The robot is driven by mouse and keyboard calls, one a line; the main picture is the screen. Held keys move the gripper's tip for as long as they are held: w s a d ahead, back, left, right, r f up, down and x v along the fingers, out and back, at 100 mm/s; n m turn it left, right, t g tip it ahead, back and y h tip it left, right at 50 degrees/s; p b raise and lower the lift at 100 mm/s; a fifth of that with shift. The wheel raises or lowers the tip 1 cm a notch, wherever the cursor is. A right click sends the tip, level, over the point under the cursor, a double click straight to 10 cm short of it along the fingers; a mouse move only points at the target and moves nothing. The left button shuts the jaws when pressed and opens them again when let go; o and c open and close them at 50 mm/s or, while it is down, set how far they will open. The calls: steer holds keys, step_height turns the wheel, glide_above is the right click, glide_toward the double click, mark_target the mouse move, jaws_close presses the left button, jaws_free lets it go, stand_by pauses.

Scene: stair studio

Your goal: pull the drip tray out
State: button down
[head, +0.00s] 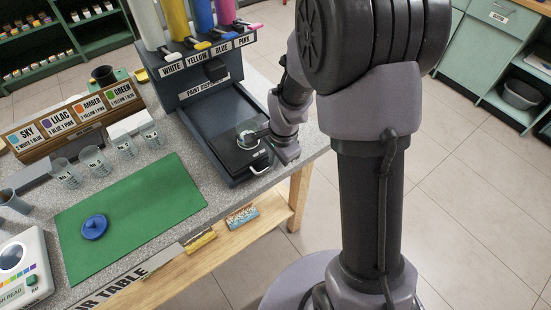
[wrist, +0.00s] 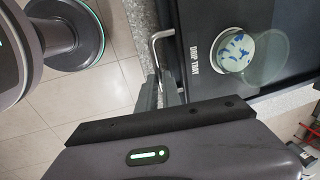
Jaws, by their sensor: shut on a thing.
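The black drip tray (wrist: 197,75) lies in front of the paint dispenser (head: 190,75); its lettered front edge and silver bar handle (wrist: 155,45) show in the wrist view. In the head view the tray (head: 215,125) reaches toward the table's right corner; I cannot tell how far it is out. My gripper (wrist: 161,82) is shut on the handle, with the fingers partly hidden by the wrist. It also shows in the head view (head: 267,155). A clear cup (wrist: 262,55) with pale, blue-streaked contents stands on the tray, close to my gripper.
Several clear cups (head: 93,160) stand in a row left of the dispenser, by a rack of colour cards (head: 75,115). A green mat (head: 135,215) holds a blue lid (head: 94,227). Open tiled floor (head: 460,200) lies right of the table.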

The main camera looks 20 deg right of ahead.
steer(key=shift+s, duration=0.15)
steer(key=c, duration=1.5)
jaws_free()
steer(key=s+r+p, duration=0.1)
steer(key=r+p, duration=0.1)
steer(key=r, duration=0.3)
steer(key=r+p, duration=0.2)
steer(key=r, duration=0.4)
steer(key=s+d+r+p, duration=0.1)
steer(key=r+p, duration=0.1)
steer(key=r, duration=0.4)
steer(key=shift+s+p, duration=0.35)
steer(key=shift+p, duration=0.05)
steer(key=shift+r, duration=0.1)
